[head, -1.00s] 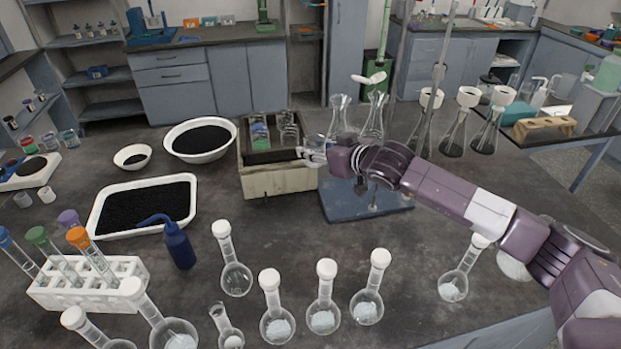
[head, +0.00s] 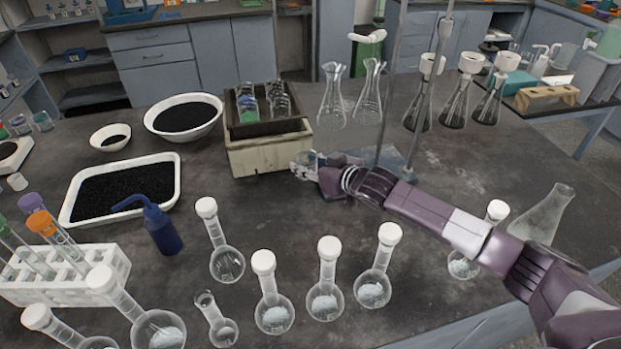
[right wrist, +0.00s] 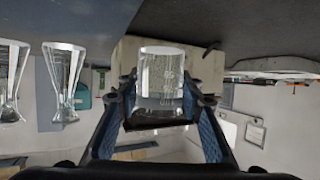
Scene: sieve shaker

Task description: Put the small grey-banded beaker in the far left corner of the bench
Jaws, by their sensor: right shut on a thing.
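My right gripper (head: 303,170) is just right of the front right corner of the wooden box (head: 268,160), low over the bench (head: 430,270). In the right wrist view the gripper (right wrist: 163,97) is shut on a small clear glass beaker (right wrist: 161,68). The beaker has a greyish zone between the fingers, which looks like the grey band. In the head view the beaker is too small and covered to make out clearly. My left gripper is not in view.
The box holds several beakers, one blue-banded (head: 244,90) and one green-banded (head: 249,108). Black-filled bowls (head: 184,117), a tray (head: 173,190), a blue wash bottle (head: 163,232) and several round flasks (head: 275,318) crowd the left and front.

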